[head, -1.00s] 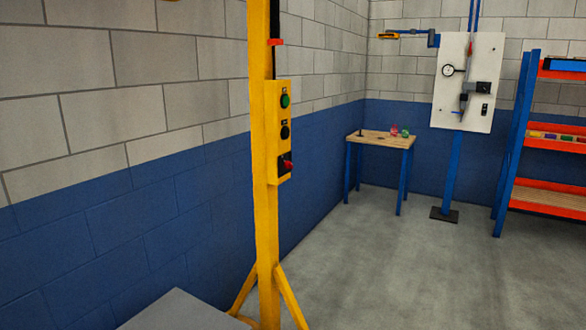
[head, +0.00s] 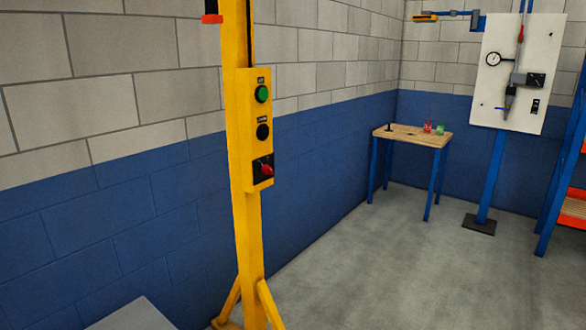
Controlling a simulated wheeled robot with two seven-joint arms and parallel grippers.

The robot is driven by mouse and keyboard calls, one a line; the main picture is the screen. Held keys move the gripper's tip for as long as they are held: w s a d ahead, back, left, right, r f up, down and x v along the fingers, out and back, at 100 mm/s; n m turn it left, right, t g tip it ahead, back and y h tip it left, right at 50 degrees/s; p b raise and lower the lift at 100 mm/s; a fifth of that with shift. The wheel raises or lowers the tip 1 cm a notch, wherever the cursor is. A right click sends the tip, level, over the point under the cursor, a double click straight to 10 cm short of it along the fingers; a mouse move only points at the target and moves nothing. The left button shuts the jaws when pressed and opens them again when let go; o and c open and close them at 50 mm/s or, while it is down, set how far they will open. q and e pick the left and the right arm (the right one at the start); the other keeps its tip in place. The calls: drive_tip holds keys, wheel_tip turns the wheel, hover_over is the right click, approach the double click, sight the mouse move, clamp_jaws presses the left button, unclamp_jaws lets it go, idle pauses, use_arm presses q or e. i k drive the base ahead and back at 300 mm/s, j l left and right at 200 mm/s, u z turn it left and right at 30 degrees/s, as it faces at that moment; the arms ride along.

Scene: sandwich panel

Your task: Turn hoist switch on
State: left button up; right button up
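The yellow hoist post (head: 243,225) stands left of the middle in the head view. A yellow control box (head: 253,110) is fixed to it. The box carries a green round button (head: 262,94) at the top, a black round button (head: 263,131) in the middle and a red rotary switch (head: 267,169) on a black plate at the bottom. The labels above the buttons are too small to read. The switch's exact setting cannot be told. Neither of my grippers is in view.
A grey flat surface (head: 133,315) lies at the bottom left near the post's splayed feet. A small wooden table (head: 412,137) and a white panel (head: 518,70) on a blue post stand at the back right. An orange shelf (head: 572,208) is at the right edge. The floor between is clear.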

sight(265, 168)
drive_tip(key=i+l, duration=0.2)
drive_tip(key=l, duration=0.15)
drive_tip(key=i+l+u, duration=0.1)
drive_tip(key=i+l, duration=0.25)
drive_tip(key=l, duration=0.3)
drive_tip(key=i+l, duration=0.2)
drive_tip(key=l, duration=0.15)
drive_tip(key=i+l+u, duration=0.1)
drive_tip(key=l, duration=0.25)
drive_tip(key=i+l, duration=0.25)
drive_tip(key=l, duration=0.15)
drive_tip(key=i+l, duration=0.15)
drive_tip(key=l, duration=0.2)
drive_tip(key=u, duration=0.05)
